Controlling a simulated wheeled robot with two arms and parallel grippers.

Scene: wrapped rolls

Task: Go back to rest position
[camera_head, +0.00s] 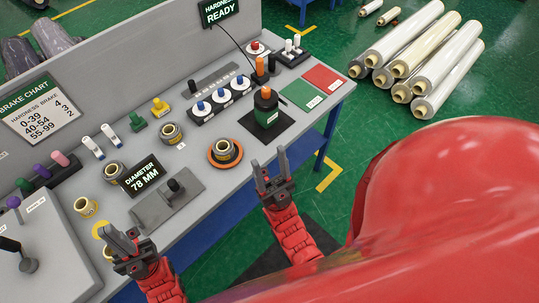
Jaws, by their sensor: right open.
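My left gripper (120,238) is over the front edge of the grey workbench (215,175), at the lower left. Its fingers are seen at a slant, and I cannot tell whether they are apart; no object shows clearly between them. My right gripper (270,170) is open and empty, pointing up, just off the bench's front edge. It is to the right of the roll on the orange ring (225,152) and apart from it. Both red forearms come up from below.
Several small rolls, including one (86,206), stand on the bench near a "78 MM" display (146,177). A black pad with an orange-topped cylinder (266,101) and green and red mats (323,79) lie further right. Large wrapped rolls (405,45) lie on the green floor.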

